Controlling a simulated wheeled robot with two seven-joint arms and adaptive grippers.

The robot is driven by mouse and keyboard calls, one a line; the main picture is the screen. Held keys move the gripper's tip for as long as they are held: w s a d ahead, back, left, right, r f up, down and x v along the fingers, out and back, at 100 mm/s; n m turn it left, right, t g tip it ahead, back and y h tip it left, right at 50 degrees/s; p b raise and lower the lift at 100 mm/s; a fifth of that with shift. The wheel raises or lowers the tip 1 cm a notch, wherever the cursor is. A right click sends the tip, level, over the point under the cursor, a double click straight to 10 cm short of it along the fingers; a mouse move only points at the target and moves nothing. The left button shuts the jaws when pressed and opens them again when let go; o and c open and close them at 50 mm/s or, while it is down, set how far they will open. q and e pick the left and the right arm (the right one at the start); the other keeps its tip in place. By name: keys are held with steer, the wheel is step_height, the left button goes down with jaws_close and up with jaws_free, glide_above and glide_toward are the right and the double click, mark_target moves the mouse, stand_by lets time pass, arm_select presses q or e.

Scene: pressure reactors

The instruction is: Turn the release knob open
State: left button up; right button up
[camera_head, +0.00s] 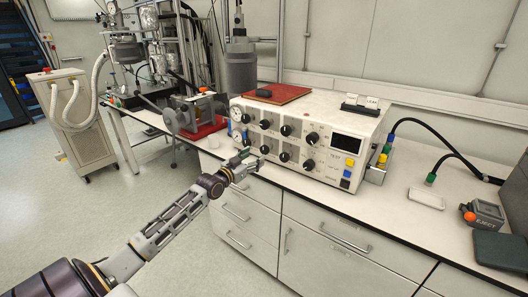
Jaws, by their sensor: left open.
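A white control box (330,113) stands on the bench, with several black knobs in two rows on its front. One upper knob (285,131) and one larger knob at the right (312,138) show clearly. Labels are too small to read, so I cannot tell which is the release knob. My left gripper (252,160) is open and appears empty, in front of the box's lower left corner, overlapping the lower left of the panel in the picture. Whether it touches the panel or a knob I cannot tell. My right gripper is not in view.
A red book-like item (278,93) lies on the box. Gauges (237,114) sit at the panel's left edge. A red-based device (203,130) stands left of the box. A cabled grey device (484,213) and a white pad (426,198) lie to the right. Drawers (330,238) are below.

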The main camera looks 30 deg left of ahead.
mark_target(263, 151)
arm_select(q)
steer(key=shift+w+d, duration=0.15)
steer(key=shift+w, duration=2.45)
steer(key=shift+w+d+b, duration=0.1)
steer(key=shift+w+b, duration=0.25)
steer(key=shift+w, duration=0.9)
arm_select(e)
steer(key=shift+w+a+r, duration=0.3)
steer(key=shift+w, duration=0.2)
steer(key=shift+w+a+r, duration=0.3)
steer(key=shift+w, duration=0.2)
arm_select(q)
steer(key=shift+c, duration=0.4)
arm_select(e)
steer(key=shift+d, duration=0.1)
arm_select(q)
steer(key=c, duration=0.9)
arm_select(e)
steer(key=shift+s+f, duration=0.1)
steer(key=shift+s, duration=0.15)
